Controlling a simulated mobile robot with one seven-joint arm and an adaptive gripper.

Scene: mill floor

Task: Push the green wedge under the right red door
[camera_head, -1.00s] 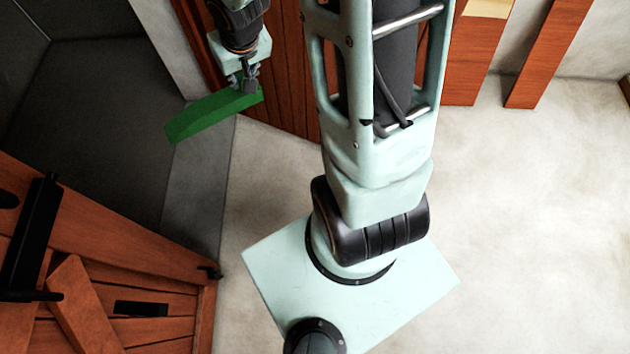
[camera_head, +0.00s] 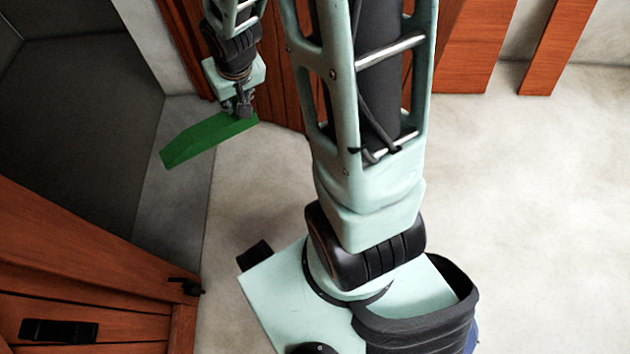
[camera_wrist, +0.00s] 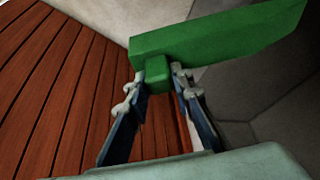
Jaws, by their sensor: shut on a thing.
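The green wedge (camera_head: 203,140) is long and tapered. My gripper (camera_head: 241,110) is shut on it near its right end, and its other end points left and down in the head view. The right red door (camera_head: 281,65) stands behind my arm, its plank face partly hidden. The wedge is near this door's lower edge; I cannot tell if they touch. In the wrist view the wedge (camera_wrist: 215,36) lies across the top, its small block between my fingertips (camera_wrist: 157,78). Red planks (camera_wrist: 55,85) fill the left side there.
Another red door (camera_head: 95,270) with black fittings stands at the lower left. A dark grey opening (camera_head: 80,110) lies between the doors. Pale floor (camera_head: 530,200) is clear on the right. Red posts (camera_head: 560,45) stand at the upper right.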

